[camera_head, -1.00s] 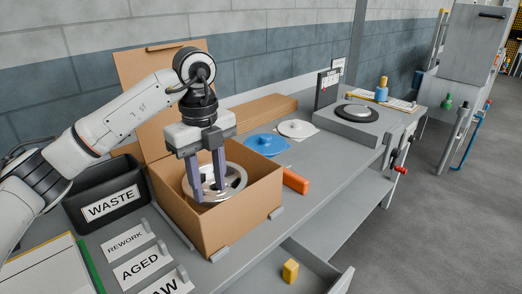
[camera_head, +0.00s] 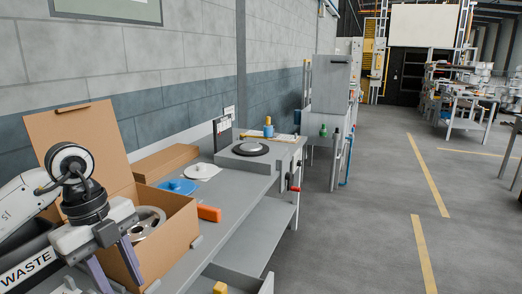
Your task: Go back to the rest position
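My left gripper (camera_head: 116,266) is at the lower left in the head view, in front of the open cardboard box (camera_head: 174,243). Its two purple-grey fingers are spread apart with nothing between them, so it is open. A silver wheel (camera_head: 147,222) lies in the box, partly hidden by the box wall and my gripper. My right arm and gripper are not in view.
The grey workbench (camera_head: 232,215) holds a blue disc (camera_head: 179,186), a white disc (camera_head: 202,171), an orange block (camera_head: 209,213) and a grey device with a round plate (camera_head: 250,149). A WASTE bin (camera_head: 32,268) is at lower left. The floor (camera_head: 370,215) at right is clear.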

